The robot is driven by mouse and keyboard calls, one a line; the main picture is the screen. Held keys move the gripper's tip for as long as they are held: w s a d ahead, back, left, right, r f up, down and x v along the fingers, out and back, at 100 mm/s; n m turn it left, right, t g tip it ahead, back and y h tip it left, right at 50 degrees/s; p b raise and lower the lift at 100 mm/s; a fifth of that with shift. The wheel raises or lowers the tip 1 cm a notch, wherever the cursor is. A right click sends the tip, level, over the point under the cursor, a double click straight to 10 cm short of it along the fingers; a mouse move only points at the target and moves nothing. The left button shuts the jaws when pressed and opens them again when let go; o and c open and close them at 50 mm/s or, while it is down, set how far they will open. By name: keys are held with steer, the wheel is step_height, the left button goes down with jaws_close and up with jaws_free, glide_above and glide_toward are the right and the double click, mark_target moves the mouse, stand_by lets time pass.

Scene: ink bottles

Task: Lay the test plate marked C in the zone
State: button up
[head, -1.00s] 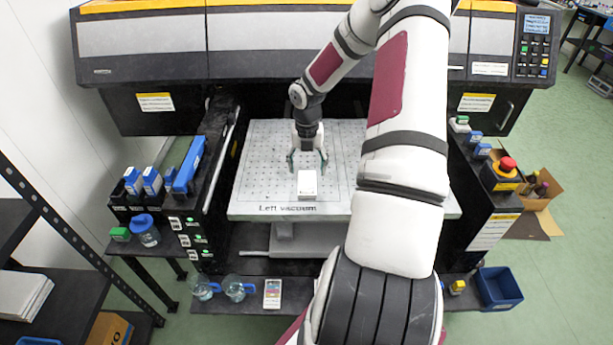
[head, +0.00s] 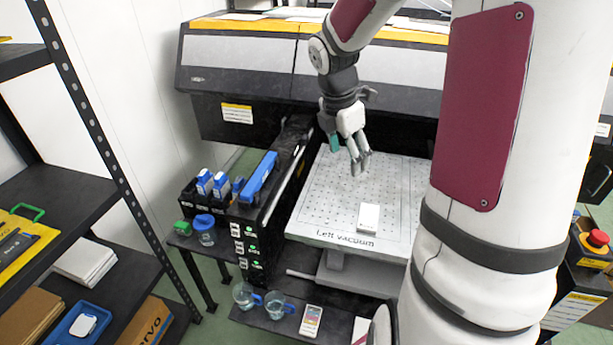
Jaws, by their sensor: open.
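A small white plate (head: 368,217) lies on the perforated bed (head: 335,195), near its front edge beside the words "Left vacuum". No letter can be read on it, so I cannot tell whether it is marked C. My gripper (head: 350,154) is open and looks empty, raised above the back part of the bed. It is apart from the white plate, up and behind it. My arm hides the right part of the bed.
The printer body (head: 250,70) stands behind the bed. Ink bottles (head: 212,184) and a blue tool (head: 259,175) stand on the left ledge. Two jugs (head: 262,302) and a colour card (head: 311,320) are on the lower shelf. A black rack (head: 80,200) stands at left.

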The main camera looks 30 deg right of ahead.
steer(key=s+a+r+m+t+y, duration=0.1)
steer(key=s+a+r+m+t, duration=0.1)
steer(key=s+a+r+m, duration=0.4)
steer(key=s+a+r+m+t+y, duration=0.1)
steer(key=s+a+r+m+t, duration=0.2)
steer(key=s+a+r+m, duration=0.4)
steer(key=s+a+m, duration=0.2)
steer(key=a+m, duration=0.2)
steer(key=a, duration=0.4)
steer(key=shift+s+a+r+m+t+y, duration=0.2)
steer(key=shift+s+a+m+t+y, duration=0.1)
steer(key=shift+a, duration=0.05)
steer(key=shift+w, duration=0.1)
